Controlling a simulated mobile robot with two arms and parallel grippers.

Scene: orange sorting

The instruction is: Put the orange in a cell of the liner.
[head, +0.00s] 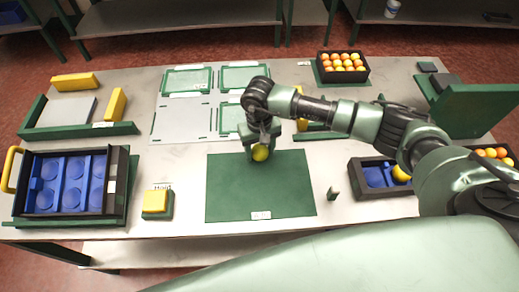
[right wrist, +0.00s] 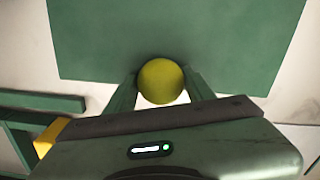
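The orange (head: 261,153) looks yellow-green and round. It is at the back edge of the green mat (head: 260,190). My right gripper (head: 260,142) is above it, pointing down, with the fruit between its fingers. The right wrist view shows the orange (right wrist: 161,81) with a finger against each side. I cannot tell whether it touches the mat. The blue liner (head: 68,183), with several round cells, lies in a black tray (head: 112,190) at the left; the cells I see look empty. My left gripper is not in view.
A yellow block (head: 155,201) on a green base stands between tray and mat. A crate of fruit (head: 343,67) stands at the back. A black box (head: 372,177) with a blue insert and a yellow fruit is at the right, partly behind my arm. Green frames (head: 187,80) lie behind.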

